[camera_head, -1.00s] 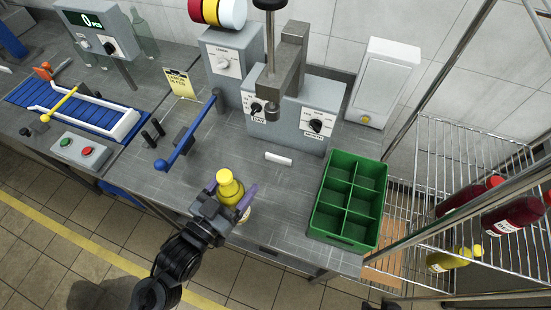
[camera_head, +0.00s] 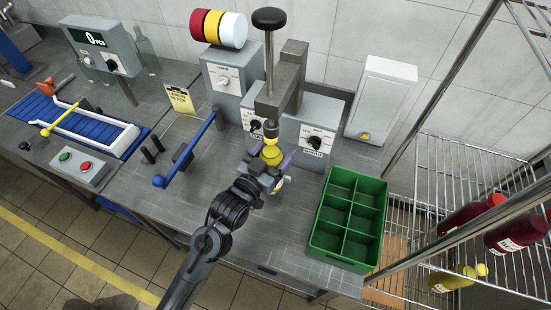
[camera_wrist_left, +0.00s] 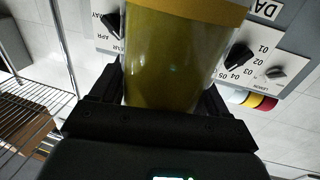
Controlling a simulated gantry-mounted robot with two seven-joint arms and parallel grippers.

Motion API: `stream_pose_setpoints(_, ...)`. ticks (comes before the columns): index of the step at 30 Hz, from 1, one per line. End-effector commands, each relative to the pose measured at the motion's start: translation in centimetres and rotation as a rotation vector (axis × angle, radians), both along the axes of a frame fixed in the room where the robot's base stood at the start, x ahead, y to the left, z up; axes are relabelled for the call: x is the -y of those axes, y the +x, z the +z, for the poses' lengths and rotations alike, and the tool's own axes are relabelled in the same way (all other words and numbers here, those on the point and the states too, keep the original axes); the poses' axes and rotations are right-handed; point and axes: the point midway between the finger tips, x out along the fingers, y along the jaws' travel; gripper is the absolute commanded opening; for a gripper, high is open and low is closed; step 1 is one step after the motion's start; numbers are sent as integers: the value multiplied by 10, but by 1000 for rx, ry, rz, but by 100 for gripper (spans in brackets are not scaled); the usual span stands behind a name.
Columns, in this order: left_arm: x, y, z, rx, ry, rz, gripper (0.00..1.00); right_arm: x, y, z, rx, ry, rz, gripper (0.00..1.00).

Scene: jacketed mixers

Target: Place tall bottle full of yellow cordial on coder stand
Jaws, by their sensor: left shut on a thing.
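My left gripper (camera_head: 268,168) is shut on the tall bottle of yellow cordial (camera_head: 271,153), which is seen from above. The bottle is right in front of the grey coder (camera_head: 316,131) with its dials, its cap just under the coder's overhanging head (camera_head: 272,103). In the left wrist view the yellow bottle (camera_wrist_left: 175,60) fills the space between the dark fingers, with the coder's dial panels (camera_wrist_left: 262,65) behind it. The bottle's base and the stand surface beneath it are hidden, so I cannot tell whether they touch. My right gripper is not in view.
A green divided crate (camera_head: 347,215) stands empty to the right. A blue-handled lever (camera_head: 186,150) is to the left. A wire rack (camera_head: 470,200) with red bottles and a yellow bottle is at far right. The bench front between lever and crate is clear.

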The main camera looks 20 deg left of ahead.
Motion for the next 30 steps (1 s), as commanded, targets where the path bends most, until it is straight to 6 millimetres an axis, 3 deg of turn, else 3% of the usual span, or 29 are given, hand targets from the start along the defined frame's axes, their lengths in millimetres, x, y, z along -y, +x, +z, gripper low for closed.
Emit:
stream_pose_setpoints(6,1,4,1,6,-1,0,0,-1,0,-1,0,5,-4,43)
stream_pose_setpoints(17,0,4,-32,6,-2,1,0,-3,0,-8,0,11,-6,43)
stream_pose_setpoints(29,1,3,-34,7,-1,1,0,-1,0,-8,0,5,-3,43)
stream_pose_setpoints(30,0,3,-38,-1,0,0,77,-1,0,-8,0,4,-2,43)
